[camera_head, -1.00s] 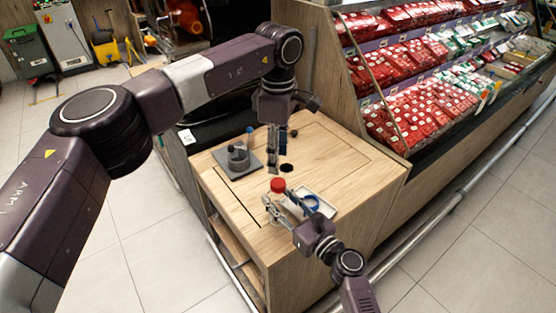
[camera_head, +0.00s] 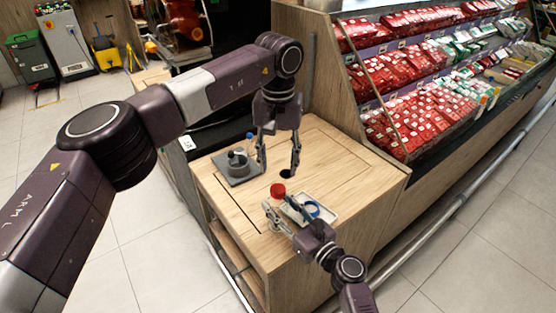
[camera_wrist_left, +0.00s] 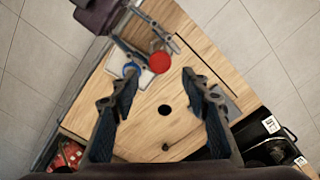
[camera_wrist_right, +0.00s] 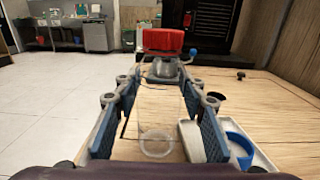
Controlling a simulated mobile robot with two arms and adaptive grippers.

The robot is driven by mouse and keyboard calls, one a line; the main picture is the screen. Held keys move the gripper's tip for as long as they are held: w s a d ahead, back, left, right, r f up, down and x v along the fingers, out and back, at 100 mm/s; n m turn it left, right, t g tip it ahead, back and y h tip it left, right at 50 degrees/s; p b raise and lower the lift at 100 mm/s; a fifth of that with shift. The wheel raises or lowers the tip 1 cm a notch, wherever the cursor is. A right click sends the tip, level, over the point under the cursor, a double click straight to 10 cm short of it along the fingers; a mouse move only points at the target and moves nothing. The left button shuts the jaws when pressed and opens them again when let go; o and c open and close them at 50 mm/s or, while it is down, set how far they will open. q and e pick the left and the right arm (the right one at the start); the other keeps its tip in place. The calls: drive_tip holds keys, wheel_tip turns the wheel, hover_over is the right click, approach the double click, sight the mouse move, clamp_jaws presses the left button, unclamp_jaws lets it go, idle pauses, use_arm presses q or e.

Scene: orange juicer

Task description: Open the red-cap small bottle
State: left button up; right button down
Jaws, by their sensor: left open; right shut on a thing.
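The small bottle has a red cap (camera_head: 277,189) and a clear body, and it stands upright near the front of the wooden counter. The cap shows also in the left wrist view (camera_wrist_left: 161,56) and the right wrist view (camera_wrist_right: 163,40). My right gripper (camera_head: 276,211) is shut around the clear body, below the cap; in the right wrist view its fingers flank the body (camera_wrist_right: 158,118). My left gripper (camera_head: 279,170) is open and empty, pointing down above the counter, higher than the cap. In the left wrist view the cap lies just beyond its spread fingertips (camera_wrist_left: 157,78).
A white tray (camera_wrist_right: 190,140) with a blue ring (camera_wrist_right: 238,150) lies beside the bottle. A grey plate (camera_head: 239,181) with a grey device stands at the back left. Shelves of red packages rise at right.

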sight(278, 188)
use_arm(q)
wheel_tip(278, 188, down, 8)
drive_tip(key=shift+r, duration=0.25)
drive_tip(key=shift+c, duration=0.6)
